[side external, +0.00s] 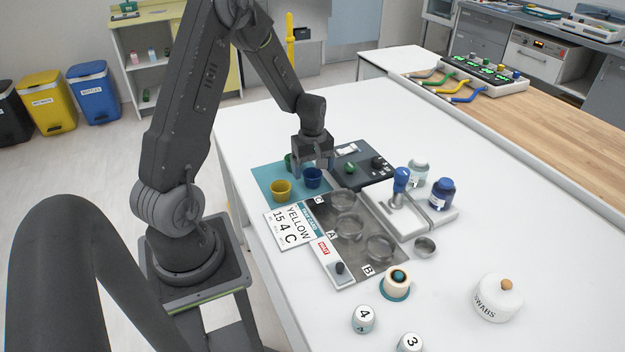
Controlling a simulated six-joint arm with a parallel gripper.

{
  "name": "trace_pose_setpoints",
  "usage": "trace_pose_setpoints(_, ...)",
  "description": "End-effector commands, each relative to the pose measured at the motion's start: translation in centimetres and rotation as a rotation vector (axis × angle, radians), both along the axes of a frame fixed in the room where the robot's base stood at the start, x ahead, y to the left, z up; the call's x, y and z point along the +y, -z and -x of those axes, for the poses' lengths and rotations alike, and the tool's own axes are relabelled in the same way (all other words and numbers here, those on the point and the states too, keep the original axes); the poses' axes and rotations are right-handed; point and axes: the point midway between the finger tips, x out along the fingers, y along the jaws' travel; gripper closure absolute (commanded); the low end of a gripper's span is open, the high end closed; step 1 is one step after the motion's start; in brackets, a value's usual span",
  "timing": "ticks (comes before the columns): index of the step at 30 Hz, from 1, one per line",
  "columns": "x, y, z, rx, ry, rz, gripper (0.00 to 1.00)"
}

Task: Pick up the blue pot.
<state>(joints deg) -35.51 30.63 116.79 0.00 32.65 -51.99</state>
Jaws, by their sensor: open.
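The blue pot (313,178) stands on the teal mat (262,172) near the far left part of the white table. My gripper (312,170) points down at the blue pot, with its fingers open around or just above the pot's top. I cannot tell whether the fingers touch it. A yellow pot (281,190) stands to the left of the blue pot on the same mat. A green pot (289,160) sits behind, partly hidden by my gripper.
A metal tray (331,224) with round wells lies in front of the mat. A card reading YELLOW (289,228) lies beside it. A dark panel (377,178) is close on the right. A blue-capped bottle (442,193) stands further right. The table's right front is mostly clear around a SWABS jar (497,298).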

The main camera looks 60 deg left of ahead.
Motion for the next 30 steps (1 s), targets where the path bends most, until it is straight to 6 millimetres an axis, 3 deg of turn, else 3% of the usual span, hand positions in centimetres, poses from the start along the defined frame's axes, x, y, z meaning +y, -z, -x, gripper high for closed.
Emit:
trace_pose_setpoints(6,0.0,2.2,0.0,0.0,0.0,0.0,0.16)
trace_pose_setpoints(13,0.0,2.3,0.0,-0.001,0.0,-0.001,0.16)
trace_pose_setpoints(30,0.0,2.3,0.0,-0.001,0.0,-0.001,0.67)
